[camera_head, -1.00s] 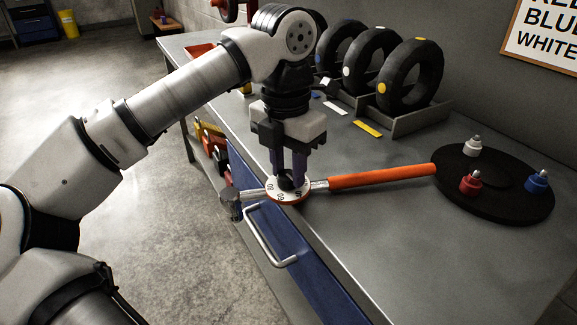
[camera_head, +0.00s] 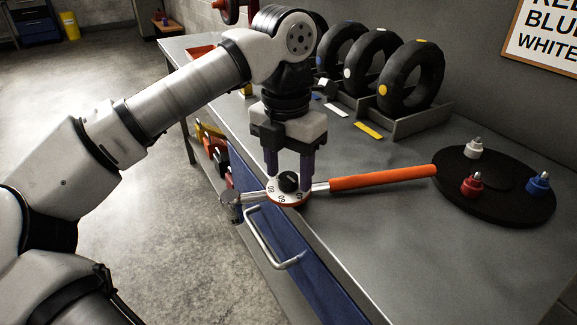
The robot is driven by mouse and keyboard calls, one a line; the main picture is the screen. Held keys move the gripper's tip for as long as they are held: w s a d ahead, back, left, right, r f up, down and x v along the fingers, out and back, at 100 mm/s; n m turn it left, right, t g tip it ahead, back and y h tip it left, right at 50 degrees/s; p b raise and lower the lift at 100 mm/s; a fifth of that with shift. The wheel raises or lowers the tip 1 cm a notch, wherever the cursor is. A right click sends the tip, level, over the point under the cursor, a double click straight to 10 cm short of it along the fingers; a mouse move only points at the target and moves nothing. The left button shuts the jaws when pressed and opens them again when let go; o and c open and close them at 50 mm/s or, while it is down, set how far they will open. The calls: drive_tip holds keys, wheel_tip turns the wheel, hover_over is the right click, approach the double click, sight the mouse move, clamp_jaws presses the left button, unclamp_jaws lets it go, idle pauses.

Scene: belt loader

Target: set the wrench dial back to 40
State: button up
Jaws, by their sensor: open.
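The wrench (camera_head: 382,177) lies on the grey bench near its front edge, its orange handle pointing right and its metal head (camera_head: 232,205) at the left, by the edge. Its round white dial (camera_head: 290,197) has an orange-red rim, dark numbers and a black knob (camera_head: 288,182) in the middle. An 80 seems to show on the dial's left; the other numbers and the pointer are too small to read surely. My gripper (camera_head: 289,180) points down over the dial. Its two purple fingers are apart, on either side of the knob, with gaps visible between.
A dark round tray (camera_head: 490,209) holds white, red and blue sockets at the right. Several tyres (camera_head: 410,76) stand in a rack (camera_head: 422,118) at the back. A drawer handle (camera_head: 268,240) sticks out below the dial.

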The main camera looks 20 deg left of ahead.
sight(286, 174)
wheel_tip(286, 174, up, 14)
drive_tip(key=p, duration=1)
drive_tip(key=shift+a+p, duration=0.2)
drive_tip(key=shift+p, duration=0.15)
drive_tip(key=shift+f, duration=0.1)
